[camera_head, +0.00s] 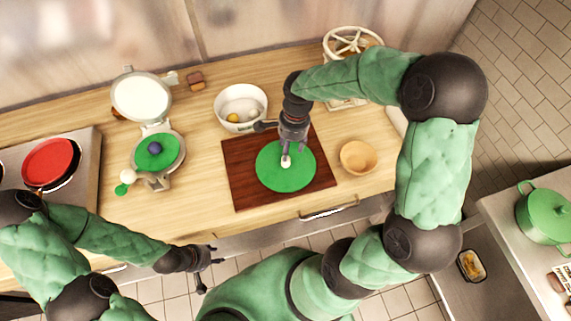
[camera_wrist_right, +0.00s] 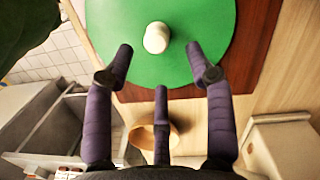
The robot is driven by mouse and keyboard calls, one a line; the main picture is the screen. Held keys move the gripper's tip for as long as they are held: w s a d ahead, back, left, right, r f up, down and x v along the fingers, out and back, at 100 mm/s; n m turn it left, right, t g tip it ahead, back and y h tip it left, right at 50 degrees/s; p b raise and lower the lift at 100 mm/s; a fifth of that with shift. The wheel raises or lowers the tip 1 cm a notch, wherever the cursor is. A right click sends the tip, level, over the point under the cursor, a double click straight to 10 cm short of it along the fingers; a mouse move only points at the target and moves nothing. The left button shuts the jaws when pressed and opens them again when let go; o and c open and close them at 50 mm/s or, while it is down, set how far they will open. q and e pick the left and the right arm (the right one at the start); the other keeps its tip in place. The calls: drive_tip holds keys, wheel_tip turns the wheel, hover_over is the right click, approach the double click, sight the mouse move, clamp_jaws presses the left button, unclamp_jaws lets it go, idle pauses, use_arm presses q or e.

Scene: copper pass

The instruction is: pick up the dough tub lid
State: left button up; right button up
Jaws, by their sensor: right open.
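The dough tub lid appears to be the flat green disc (camera_head: 269,178) with a small white knob (camera_head: 285,161), lying on the dark brown board (camera_head: 235,187). In the right wrist view the green disc (camera_wrist_right: 120,22) and its white knob (camera_wrist_right: 157,37) fill the upper middle. My right gripper (camera_head: 288,147) is over the disc from behind, its fingers spread around and short of the knob, with nothing held. These open fingers also show in the right wrist view (camera_wrist_right: 163,62). My left gripper (camera_head: 211,267) is open and empty, in front of the counter edge.
A white bowl (camera_head: 223,104) stands behind the board and a wooden bowl (camera_head: 358,157) to its right. A hinged press (camera_head: 172,166) holding a green disc with a dark blue ball is at the left, near a hob pan (camera_head: 48,160). A wheeled cream device (camera_head: 350,42) stands behind.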

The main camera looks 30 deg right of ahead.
drive_tip(key=f, duration=0.2)
drive_tip(key=a+f+b, duration=0.1)
drive_tip(key=f, duration=0.2)
drive_tip(key=shift+s+a, duration=0.1)
drive_tip(key=shift+a, duration=0.05)
clamp_jaws()
